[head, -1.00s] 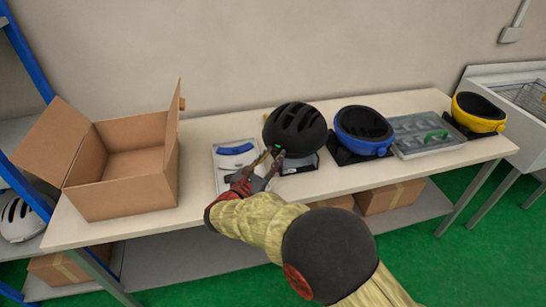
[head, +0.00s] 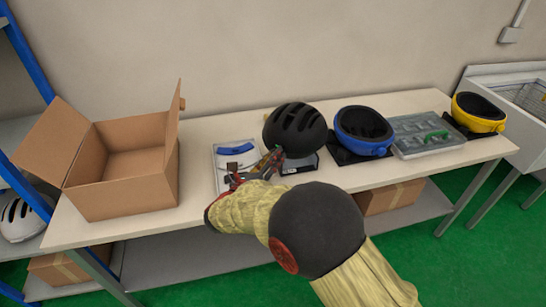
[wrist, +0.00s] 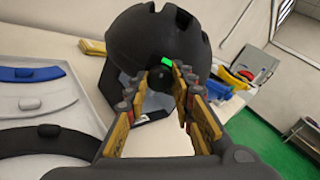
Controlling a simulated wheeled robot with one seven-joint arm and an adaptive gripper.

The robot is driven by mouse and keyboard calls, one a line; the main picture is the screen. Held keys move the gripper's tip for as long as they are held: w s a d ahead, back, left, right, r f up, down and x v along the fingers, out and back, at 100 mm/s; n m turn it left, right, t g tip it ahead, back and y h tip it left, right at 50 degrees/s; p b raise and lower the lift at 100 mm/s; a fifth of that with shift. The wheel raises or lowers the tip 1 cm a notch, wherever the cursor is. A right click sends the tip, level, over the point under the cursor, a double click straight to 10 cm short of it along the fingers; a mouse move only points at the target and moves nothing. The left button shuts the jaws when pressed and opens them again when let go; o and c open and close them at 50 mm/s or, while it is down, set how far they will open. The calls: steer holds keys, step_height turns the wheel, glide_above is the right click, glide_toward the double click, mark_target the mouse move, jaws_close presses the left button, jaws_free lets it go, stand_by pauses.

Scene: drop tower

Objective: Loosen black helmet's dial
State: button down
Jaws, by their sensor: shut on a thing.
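The black helmet (head: 295,129) sits upright on a stand at the middle of the table, and its shell fills the upper middle of the wrist view (wrist: 150,45). At its lower rim in the wrist view is a small dark dial (wrist: 157,76) with a green mark (wrist: 167,61) just above it. My gripper (head: 272,160) is at the helmet's near lower side. In the wrist view its two fingers (wrist: 163,78) are shut on the dial, one on each side. The fingers partly hide the dial and the stand.
A white tray (head: 222,182) with a blue pad (head: 236,150) lies left of the helmet. An open cardboard box (head: 120,190) is on the left.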

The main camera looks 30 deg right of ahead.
steer(key=shift+n+p, duration=9.2)
steer(key=shift+n, duration=6.3)
steer(key=c, duration=1.5)
jaws_free()
